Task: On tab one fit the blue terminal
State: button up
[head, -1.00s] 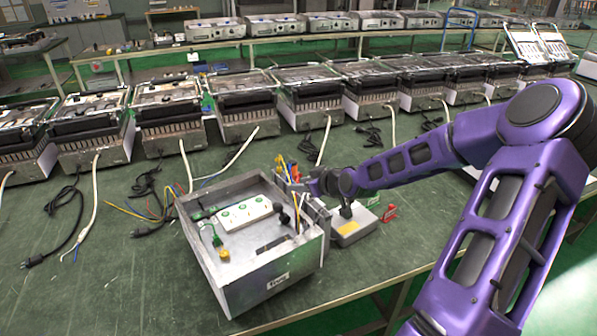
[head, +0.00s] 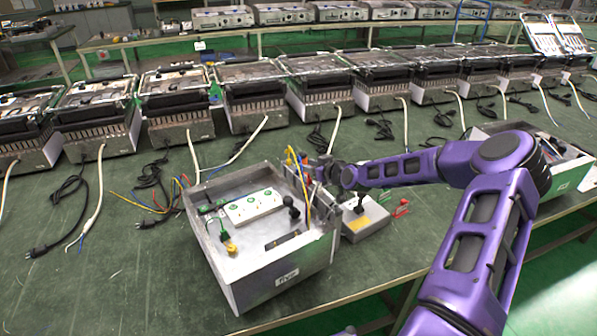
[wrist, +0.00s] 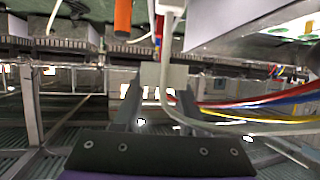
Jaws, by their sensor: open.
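An open grey metal box (head: 273,288) stands on the green bench, with a white socket strip (head: 253,206) inside. My gripper (head: 326,172) is at the box's far right edge. In the wrist view my gripper (wrist: 155,98) is open, its two fingers apart, with a pale block (wrist: 150,75) showing between or beyond the tips. Red, blue and yellow wires (wrist: 265,101) run to the right of the fingers. A yellow wire (head: 302,172) arches at the box's right side. I cannot make out the blue terminal or tab one.
A grey unit with a yellow label (head: 366,222) and small red clips (head: 401,208) sit right of the box. An orange handle-like piece (wrist: 122,15) is above the fingers in the wrist view. Grill units (head: 180,130) line the back.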

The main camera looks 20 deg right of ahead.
aim_at(299, 159)
jog(key=shift+w+r+x, duration=0.1)
jog(key=shift+r+x, duration=0.05)
jog(key=shift+x, duration=0.85)
jog(key=shift+w+r+x, duration=0.1)
jog(key=shift+r+x, duration=0.05)
jog(key=shift+x, duration=0.85)
jog(key=shift+r+x, duration=0.2)
jog(key=shift+x, duration=0.8)
grip_shut()
